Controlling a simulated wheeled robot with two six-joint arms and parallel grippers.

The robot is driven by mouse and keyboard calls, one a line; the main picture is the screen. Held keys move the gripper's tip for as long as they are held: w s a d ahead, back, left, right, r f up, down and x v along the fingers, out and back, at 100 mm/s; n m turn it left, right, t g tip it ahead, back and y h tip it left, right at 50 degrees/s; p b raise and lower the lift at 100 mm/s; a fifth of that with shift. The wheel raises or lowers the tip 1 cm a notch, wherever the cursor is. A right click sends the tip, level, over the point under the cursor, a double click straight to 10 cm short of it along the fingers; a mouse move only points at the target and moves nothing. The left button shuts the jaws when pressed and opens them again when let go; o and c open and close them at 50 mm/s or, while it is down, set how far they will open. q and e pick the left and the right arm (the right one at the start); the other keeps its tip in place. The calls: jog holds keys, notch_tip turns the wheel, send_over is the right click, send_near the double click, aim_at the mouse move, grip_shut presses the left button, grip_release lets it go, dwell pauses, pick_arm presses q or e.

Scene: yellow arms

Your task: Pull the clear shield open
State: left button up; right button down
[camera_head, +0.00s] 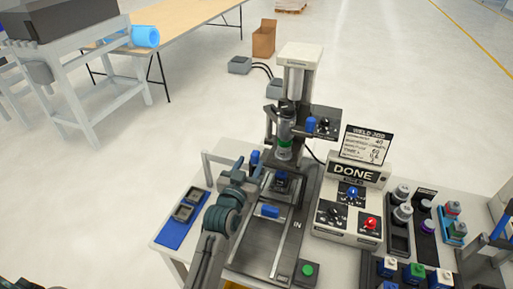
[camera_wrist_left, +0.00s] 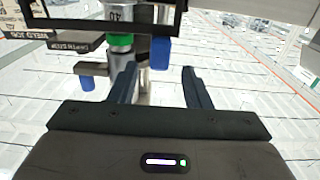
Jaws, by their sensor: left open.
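My left gripper (camera_head: 256,166) is open, with its fingers at the left side of the welding press (camera_head: 298,90). It also shows open and empty in the left wrist view (camera_wrist_left: 158,88), with the press column and a green band between and behind the fingers. A dark rectangular frame (camera_wrist_left: 110,24) crosses the top of that view beyond the fingertips; it may be the shield's edge, but I cannot tell. The clear pane itself does not stand out. A pale grey bar frame (camera_head: 222,158) stands left of the press.
A control box (camera_head: 353,174) reading DONE, with a red button, stands right of the press. Trays of parts (camera_head: 398,240) lie further right. A blue tray (camera_head: 176,234) is at the bench's left edge. A green button (camera_head: 307,270) is at the front.

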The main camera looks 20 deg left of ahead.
aim_at(257, 151)
pick_arm(q)
jog(key=w+p, duration=0.2)
jog(key=w, duration=0.5)
jog(key=shift+d, duration=0.15)
jog(key=shift+f, duration=0.1)
grip_shut()
